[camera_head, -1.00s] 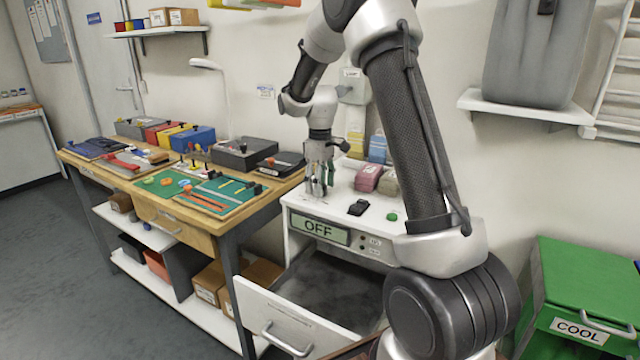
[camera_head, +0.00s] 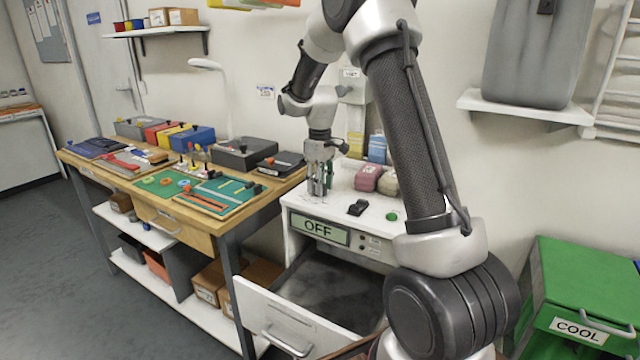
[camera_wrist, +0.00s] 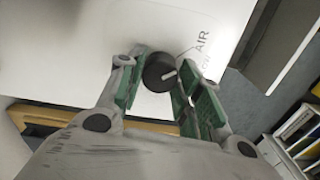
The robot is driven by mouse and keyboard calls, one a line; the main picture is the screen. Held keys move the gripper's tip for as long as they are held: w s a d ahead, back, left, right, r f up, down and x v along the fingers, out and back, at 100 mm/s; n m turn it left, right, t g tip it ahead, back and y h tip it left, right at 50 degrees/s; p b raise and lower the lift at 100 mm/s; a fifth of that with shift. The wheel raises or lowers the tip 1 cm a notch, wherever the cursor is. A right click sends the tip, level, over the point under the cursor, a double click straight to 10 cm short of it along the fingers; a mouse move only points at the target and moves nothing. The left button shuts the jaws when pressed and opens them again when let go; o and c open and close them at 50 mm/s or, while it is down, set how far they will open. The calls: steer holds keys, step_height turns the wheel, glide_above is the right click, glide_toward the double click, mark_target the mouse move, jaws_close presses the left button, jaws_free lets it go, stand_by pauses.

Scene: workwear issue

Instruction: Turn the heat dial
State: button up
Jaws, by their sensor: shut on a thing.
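The heat dial (camera_wrist: 158,73) is a round black knob with a white pointer mark, on the white top of the cabinet (camera_head: 345,205). In the wrist view it sits between the green-padded fingertips of my gripper (camera_wrist: 160,78), which is shut on it. The pointer slants right and slightly up. Printed lettering beside the dial reads "AIR", with a second word partly hidden by a finger. In the head view my gripper (camera_head: 319,190) points straight down at the left of the cabinet top and hides the dial. A display (camera_head: 320,229) on the cabinet front reads "OFF".
A black switch (camera_head: 357,207), a green button (camera_head: 391,216) and pink and beige bundles (camera_head: 368,178) stand on the cabinet top. An open drawer (camera_head: 290,320) juts out below. A wooden workbench (camera_head: 150,205) is left; a green "COOL" bin (camera_head: 585,290) is right.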

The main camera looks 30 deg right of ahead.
steer(key=m, duration=1)
steer(key=shift+m, duration=0.3)
stand_by(0.4)
steer(key=o, duration=1)
step_height(320, 180, up, 12)
stand_by(0.4)
